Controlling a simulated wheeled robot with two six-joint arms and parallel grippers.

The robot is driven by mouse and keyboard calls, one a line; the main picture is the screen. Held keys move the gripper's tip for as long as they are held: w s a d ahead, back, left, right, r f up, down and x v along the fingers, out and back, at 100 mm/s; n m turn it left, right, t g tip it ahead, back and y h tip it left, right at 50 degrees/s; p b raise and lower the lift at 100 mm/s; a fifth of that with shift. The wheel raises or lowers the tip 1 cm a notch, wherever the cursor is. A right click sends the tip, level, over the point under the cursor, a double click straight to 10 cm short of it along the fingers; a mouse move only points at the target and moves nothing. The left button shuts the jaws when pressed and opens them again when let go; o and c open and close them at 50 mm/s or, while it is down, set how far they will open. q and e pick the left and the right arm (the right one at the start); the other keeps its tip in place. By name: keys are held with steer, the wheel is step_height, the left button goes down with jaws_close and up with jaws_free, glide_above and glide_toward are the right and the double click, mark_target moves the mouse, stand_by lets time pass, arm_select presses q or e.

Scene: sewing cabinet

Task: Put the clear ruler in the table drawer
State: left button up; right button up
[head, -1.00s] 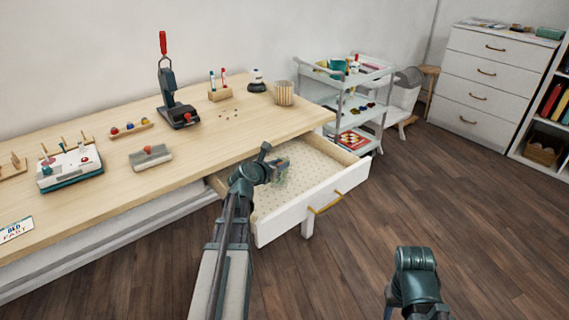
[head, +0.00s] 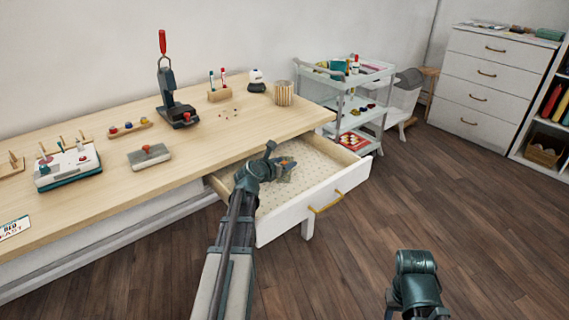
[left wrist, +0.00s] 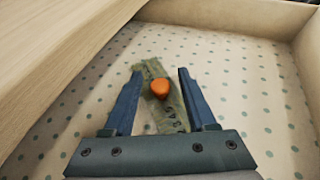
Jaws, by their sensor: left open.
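The clear ruler (left wrist: 175,115), a see-through greenish strip with dark marks and an orange knob (left wrist: 160,88), shows in the left wrist view. It appears to lie on the dotted floor of the open table drawer (head: 292,212), between my left gripper's fingers. My left gripper (left wrist: 160,71) is open, with a gap between each finger and the knob. In the head view the left gripper (head: 288,165) reaches into the drawer, and the ruler is mostly hidden there. My right arm shows at the lower right, but its gripper cannot be seen.
The wooden tabletop (head: 105,205) overhangs the drawer's back left. The drawer's front has a yellow handle (head: 326,203). A white cart (head: 350,95) stands behind the drawer. The rest of the visible drawer floor is bare, and open wood floor lies to the right.

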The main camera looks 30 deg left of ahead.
arm_select(q)
steer(key=shift+r, duration=0.15)
steer(key=p+v, duration=0.4)
steer(key=v, duration=0.6)
steer(key=shift+s+r, duration=0.2)
steer(key=shift+s+r+p, duration=0.25)
steer(key=shift+s+p, duration=0.2)
steer(key=shift+s, duration=0.25)
steer(key=shift+r, duration=0.1)
